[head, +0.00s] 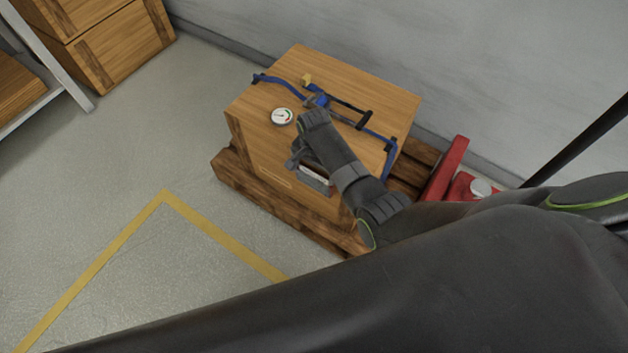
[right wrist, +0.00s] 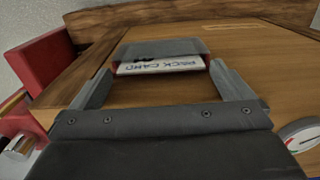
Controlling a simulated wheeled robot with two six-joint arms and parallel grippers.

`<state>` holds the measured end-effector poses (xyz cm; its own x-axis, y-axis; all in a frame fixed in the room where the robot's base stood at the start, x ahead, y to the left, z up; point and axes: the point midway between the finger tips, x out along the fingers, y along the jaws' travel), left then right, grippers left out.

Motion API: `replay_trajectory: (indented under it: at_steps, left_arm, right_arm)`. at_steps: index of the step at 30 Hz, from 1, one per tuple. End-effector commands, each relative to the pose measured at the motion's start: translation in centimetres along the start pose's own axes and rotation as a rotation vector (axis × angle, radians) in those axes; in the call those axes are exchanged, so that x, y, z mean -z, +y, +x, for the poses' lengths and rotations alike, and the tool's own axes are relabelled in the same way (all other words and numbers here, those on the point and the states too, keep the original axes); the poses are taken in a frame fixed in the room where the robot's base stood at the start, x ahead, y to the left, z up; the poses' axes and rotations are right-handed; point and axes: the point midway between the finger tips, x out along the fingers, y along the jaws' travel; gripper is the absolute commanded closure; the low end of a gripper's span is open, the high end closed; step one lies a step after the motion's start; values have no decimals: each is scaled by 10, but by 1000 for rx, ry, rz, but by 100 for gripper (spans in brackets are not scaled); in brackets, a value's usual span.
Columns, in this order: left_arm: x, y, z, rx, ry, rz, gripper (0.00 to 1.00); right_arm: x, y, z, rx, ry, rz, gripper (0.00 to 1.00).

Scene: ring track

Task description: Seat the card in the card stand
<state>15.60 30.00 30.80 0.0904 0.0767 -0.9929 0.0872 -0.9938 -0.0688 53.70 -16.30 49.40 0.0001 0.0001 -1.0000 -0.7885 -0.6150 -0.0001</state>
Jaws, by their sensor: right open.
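The white card (right wrist: 160,65) with dark lettering sits at the grey card stand (right wrist: 165,47) in the right wrist view. The card lies along the stand's near edge; I cannot tell how deep it is seated. In the head view the card (head: 314,172) shows as a pale strip at the stand (head: 318,184), on the near side of a wooden crate. My right gripper (right wrist: 160,68) is open, its fingers to either side of the card with gaps visible. In the head view the right gripper (head: 304,160) is partly hidden by its own wrist. My left gripper is out of view.
The wooden crate (head: 270,155) rests on a pallet (head: 240,182). A red object (head: 445,168) stands at right, against the wall side.

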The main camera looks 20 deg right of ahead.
Motion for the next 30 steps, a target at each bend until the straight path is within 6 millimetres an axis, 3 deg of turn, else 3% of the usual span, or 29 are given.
replay_trajectory:
  at_steps: [11, 20, 30]
  left_arm:
    - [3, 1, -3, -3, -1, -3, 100]
    - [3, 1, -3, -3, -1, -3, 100]
    - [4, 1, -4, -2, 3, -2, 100]
  right_arm:
    - [0, 0, 5, 0, 0, 0, 1]
    - [0, 0, 5, 0, 0, 0, 41]
    - [0, 0, 3, 0, 0, 0, 42]
